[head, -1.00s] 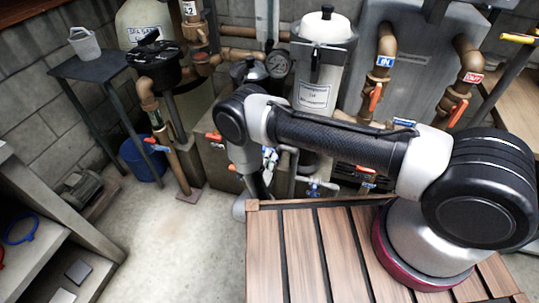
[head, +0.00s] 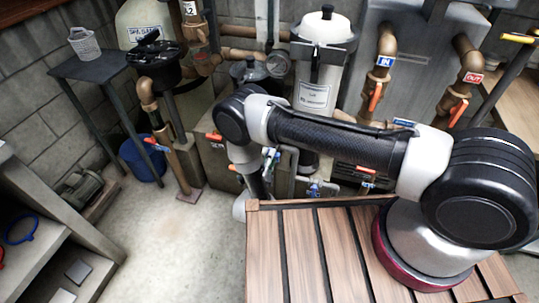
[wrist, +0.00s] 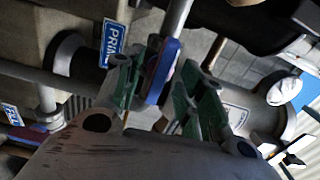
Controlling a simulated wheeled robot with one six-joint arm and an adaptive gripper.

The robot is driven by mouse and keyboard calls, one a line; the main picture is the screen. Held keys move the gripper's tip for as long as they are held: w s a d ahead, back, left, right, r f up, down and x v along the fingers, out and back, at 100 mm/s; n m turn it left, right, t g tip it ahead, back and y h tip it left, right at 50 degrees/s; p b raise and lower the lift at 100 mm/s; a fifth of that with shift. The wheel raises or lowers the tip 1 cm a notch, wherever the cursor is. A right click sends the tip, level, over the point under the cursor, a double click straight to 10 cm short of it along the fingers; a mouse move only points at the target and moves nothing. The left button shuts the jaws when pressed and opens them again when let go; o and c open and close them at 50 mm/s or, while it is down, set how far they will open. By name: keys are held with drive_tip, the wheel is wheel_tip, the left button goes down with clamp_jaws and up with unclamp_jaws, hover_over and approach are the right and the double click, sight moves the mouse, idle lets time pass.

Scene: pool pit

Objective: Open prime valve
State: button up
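A blue label reading PRIM, its end cut off, (wrist: 112,42) is on the pipework in the upper left of the wrist view. Beside it a blue valve handle with a reddish edge (wrist: 163,72) stands between the green-padded fingers of my gripper (wrist: 160,92). The left finger is close against the handle, and I cannot tell if it touches. A gap shows between the handle and the right finger. In the head view my arm hides most of my gripper and this valve.
Another blue-red handle (wrist: 25,135) lies at the wrist view's left edge. A white filter canister (head: 316,90), orange-handled valves (head: 375,97) and pipes crowd the back. A slatted wooden surface (head: 300,255) is below my arm.

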drive_tip(key=v, duration=0.7)
idle(0.3)
idle(0.3)
